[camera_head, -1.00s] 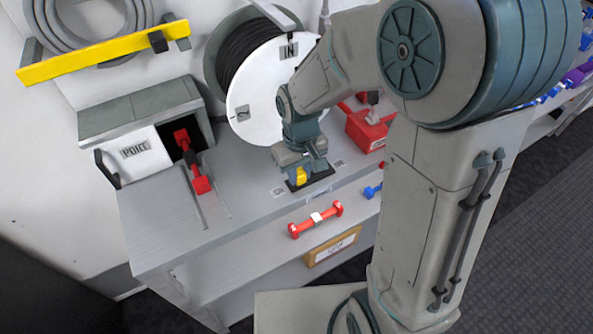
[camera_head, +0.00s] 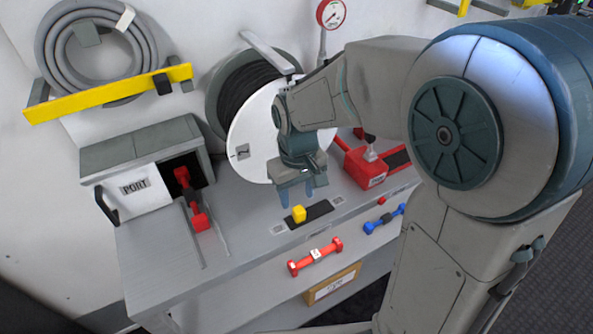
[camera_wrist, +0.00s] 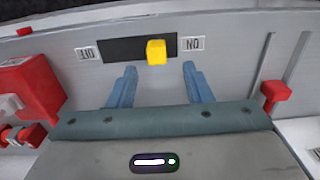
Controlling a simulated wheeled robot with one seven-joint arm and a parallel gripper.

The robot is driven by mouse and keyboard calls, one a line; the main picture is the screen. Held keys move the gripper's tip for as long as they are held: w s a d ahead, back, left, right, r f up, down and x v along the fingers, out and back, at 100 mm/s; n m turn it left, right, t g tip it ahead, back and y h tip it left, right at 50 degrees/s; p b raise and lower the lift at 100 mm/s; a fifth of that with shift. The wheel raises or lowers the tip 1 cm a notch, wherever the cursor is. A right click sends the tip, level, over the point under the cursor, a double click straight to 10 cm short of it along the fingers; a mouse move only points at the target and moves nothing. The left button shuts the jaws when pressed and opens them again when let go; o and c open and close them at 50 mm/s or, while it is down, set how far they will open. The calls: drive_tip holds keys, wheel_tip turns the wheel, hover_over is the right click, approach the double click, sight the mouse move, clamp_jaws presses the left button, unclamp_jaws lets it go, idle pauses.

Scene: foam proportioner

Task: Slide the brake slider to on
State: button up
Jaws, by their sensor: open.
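The yellow brake slider knob (camera_head: 299,214) sits in a dark slot (camera_head: 320,209) on the grey bench top, near the slot's left end in the head view. In the wrist view the knob (camera_wrist: 156,52) is at the right end of the slot (camera_wrist: 118,49), beside a label reading ON upside down (camera_wrist: 192,44). The label at the other end (camera_wrist: 87,54) is hard to read. My gripper (camera_head: 297,194) is open and empty above and behind the knob. In the wrist view its two blue fingers (camera_wrist: 160,70) are spread, with the knob beyond their tips, apart from them.
A white reel disc (camera_head: 257,135) is behind my gripper, and a red box (camera_head: 368,165) is to the right. Red (camera_head: 315,257) and blue (camera_head: 384,219) handles are on the bench front.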

sight(297, 210)
wheel_tip(297, 210, up, 7)
drive_tip(key=shift+r, duration=0.15)
idle(0.5)
drive_tip(key=s+d+f+m+t, duration=0.1)
drive_tip(key=s+d+m, duration=0.4)
drive_tip(key=s+d, duration=0.5)
drive_tip(key=shift+s+d+t, duration=0.35)
drive_tip(key=shift+d+t, duration=0.15)
drive_tip(key=shift+t, duration=0.4)
drive_tip(key=shift+a+f, duration=0.1)
